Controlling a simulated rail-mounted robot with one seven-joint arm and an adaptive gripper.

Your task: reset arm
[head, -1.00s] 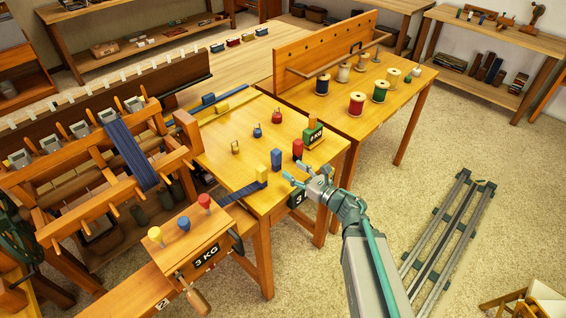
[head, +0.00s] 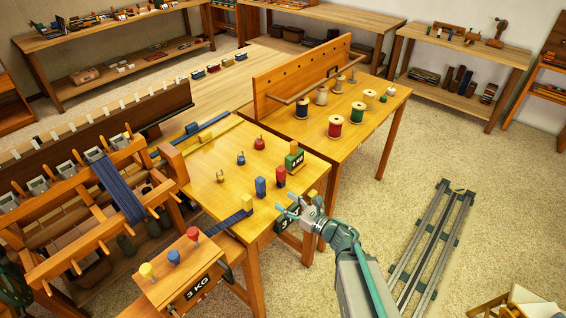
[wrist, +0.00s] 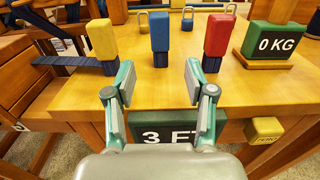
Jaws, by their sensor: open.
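My gripper (head: 292,207) is at the front edge of the wooden table (head: 206,208), just in front of its weights. In the wrist view my gripper (wrist: 160,82) is open, with nothing between its fingers. Beyond the fingers stand a yellow block (wrist: 102,38), a blue block (wrist: 159,32) and a red block (wrist: 218,35), apart from the fingertips. A green block marked 0 KG (wrist: 270,42) stands at the right. The table's front carries a dark plate (wrist: 165,132) marked with a 3; the rest of its text is partly hidden by my gripper.
A second table (head: 345,148) behind holds several thread spools. A loom (head: 70,205) with blue warp stands at the left, near a box marked 3 KG (head: 180,275) with coloured pegs. Rails (head: 432,245) lie on the carpet at the right, with open floor around them.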

